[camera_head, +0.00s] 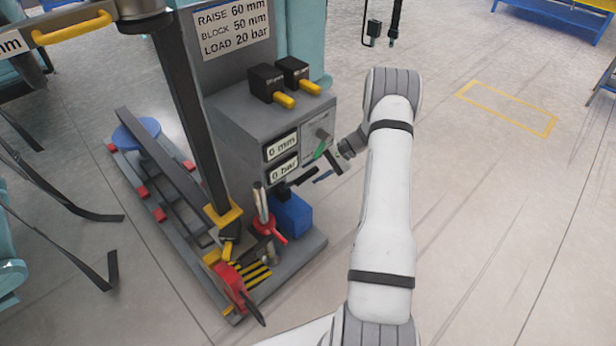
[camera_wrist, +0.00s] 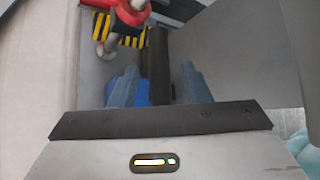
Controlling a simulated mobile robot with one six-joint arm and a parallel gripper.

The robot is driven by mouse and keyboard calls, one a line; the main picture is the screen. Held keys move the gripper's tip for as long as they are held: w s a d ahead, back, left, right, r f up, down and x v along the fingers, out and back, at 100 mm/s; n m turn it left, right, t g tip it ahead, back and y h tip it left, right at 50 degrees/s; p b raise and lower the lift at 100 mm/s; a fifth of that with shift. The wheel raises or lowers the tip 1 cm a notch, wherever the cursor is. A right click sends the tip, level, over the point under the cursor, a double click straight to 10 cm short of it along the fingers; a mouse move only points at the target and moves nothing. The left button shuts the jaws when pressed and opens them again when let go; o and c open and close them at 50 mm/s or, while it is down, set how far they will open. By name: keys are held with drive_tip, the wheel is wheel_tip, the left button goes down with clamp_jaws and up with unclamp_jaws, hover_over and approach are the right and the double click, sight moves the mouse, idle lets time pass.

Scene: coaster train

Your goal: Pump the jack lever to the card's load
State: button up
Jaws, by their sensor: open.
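The card (camera_head: 232,28) above the console reads RAISE 60 mm, BLOCK 50 mm, LOAD 20 bar. The console's displays appear to read 0 mm (camera_head: 281,146) and 0 bar (camera_head: 284,167). A dark bar, apparently the jack lever (camera_wrist: 158,60), runs between my fingers in the wrist view. A blue pump block (camera_head: 291,212) sits below at the console's foot. My gripper (camera_head: 313,176) is open at the console's right side. Its two bluish fingers (camera_wrist: 159,87) stand either side of the bar, with gaps visible. The lever is hard to separate from my fingers in the head view.
Two black boxes with yellow handles (camera_head: 285,99) are on top.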

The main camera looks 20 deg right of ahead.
sight(311, 174)
drive_tip(key=x, duration=0.3)
drive_tip(key=shift+a+f+b, duration=0.15)
drive_tip(key=shift+a+b, duration=0.05)
drive_tip(key=shift+b, duration=0.15)
clamp_jaws()
drive_tip(key=shift+s+d, duration=0.1)
